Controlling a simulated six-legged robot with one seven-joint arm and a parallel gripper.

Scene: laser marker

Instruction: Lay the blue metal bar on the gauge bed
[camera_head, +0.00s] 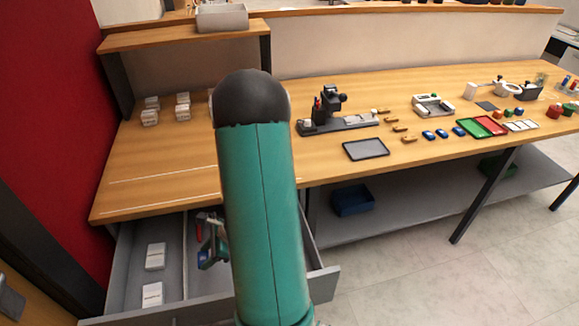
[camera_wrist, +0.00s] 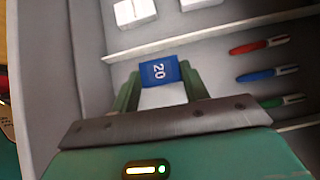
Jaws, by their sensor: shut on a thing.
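My gripper (camera_wrist: 161,82) is inside the open drawer, with its two green fingers shut on a blue block marked "20" (camera_wrist: 158,71). The block is held between the fingertips; its far side is hidden, so I cannot tell its full length. In the head view my arm covers much of the drawer, and the gripper (camera_head: 212,246) shows only in part. A grey-white device with a flat bed (camera_head: 432,105) stands on the bench and may be the gauge bed; I cannot tell for sure.
The open drawer (camera_head: 183,311) holds white boxes (camera_head: 155,256) and, past a divider, red, blue (camera_wrist: 262,75) and green pens. On the bench (camera_head: 165,165) are a black machine (camera_head: 328,102), a dark tray (camera_head: 366,149) and several small blue pieces (camera_head: 442,133). The bench's left front is clear.

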